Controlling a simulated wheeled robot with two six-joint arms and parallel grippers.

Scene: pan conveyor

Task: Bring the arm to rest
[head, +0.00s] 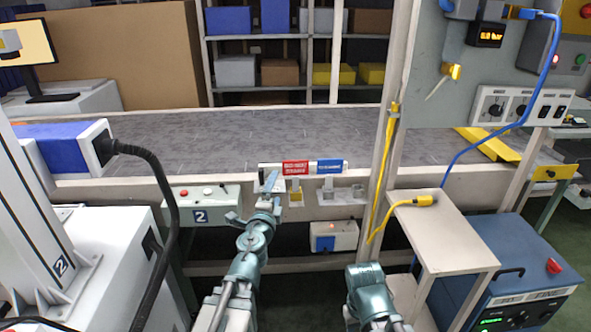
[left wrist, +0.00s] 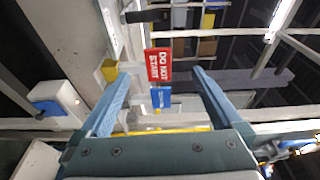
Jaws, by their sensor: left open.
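My left arm reaches up to the front of the conveyor (head: 240,140). My left gripper (head: 269,187) is open and empty, just left of a red sign (head: 296,168) and a blue sign (head: 331,166) on the conveyor's front rail. In the left wrist view the two fingers of the left gripper (left wrist: 160,74) are spread wide, with the red "DO NOT START" sign (left wrist: 159,65) and the blue sign (left wrist: 161,97) showing in the gap. Nothing is held between them. Of my right arm only a teal link shows at the lower middle of the head view; its gripper is not seen.
A control box (head: 202,205) marked 2 is to the left. A post with a yellow cable (head: 378,215), a small side table (head: 440,228) and a blue cabinet (head: 520,262) stand right.

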